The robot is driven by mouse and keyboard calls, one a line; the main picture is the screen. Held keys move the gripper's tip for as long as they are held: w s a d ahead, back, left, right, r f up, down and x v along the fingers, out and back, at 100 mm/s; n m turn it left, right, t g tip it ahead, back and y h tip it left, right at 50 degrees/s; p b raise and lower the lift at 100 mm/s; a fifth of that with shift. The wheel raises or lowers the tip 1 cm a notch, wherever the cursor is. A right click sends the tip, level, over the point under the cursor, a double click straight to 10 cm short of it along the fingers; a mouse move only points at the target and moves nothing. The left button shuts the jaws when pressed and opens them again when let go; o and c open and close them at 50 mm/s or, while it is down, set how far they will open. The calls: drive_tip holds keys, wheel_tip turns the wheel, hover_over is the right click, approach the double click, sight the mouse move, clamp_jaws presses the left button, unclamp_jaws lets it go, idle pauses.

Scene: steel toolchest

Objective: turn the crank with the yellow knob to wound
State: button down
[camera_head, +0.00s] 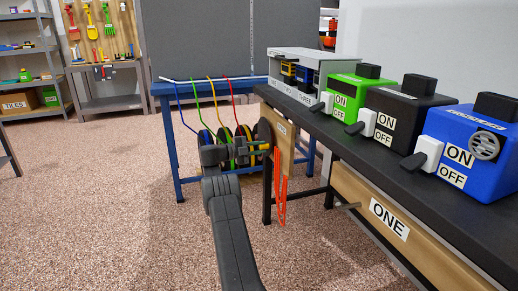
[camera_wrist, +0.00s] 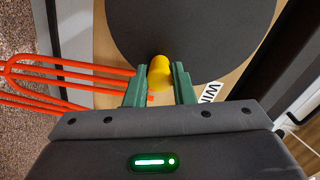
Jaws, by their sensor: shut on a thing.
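The yellow knob (camera_wrist: 160,66) sits near the lower edge of a dark round crank disc (camera_wrist: 195,25) in the wrist view. My gripper (camera_wrist: 160,82) has its two green fingers shut on the knob, one on each side. In the head view my gripper (camera_head: 256,147) reaches the dark disc (camera_head: 262,131) on the wooden panel (camera_head: 284,138) at the bench end. A white label (camera_wrist: 211,91) beside the right finger is partly hidden and reads "WI…". The crank's set position cannot be read.
Red-orange looped strands (camera_wrist: 65,82) lie close left of my fingers and hang below the panel in the head view (camera_head: 281,186). The black bench (camera_head: 330,126) carries green, black and blue switch boxes. A blue-framed table (camera_head: 188,99) with coloured cords stands behind. Carpet at left is clear.

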drive_tip(key=c, duration=1.2)
unclamp_jaws()
drive_tip(key=shift+w, duration=0.1)
drive_tip(key=shift+c, duration=0.2)
drive_tip(key=p+v, duration=0.1)
drive_tip(key=v, duration=1.3)
drive_tip(key=shift+p, duration=0.3)
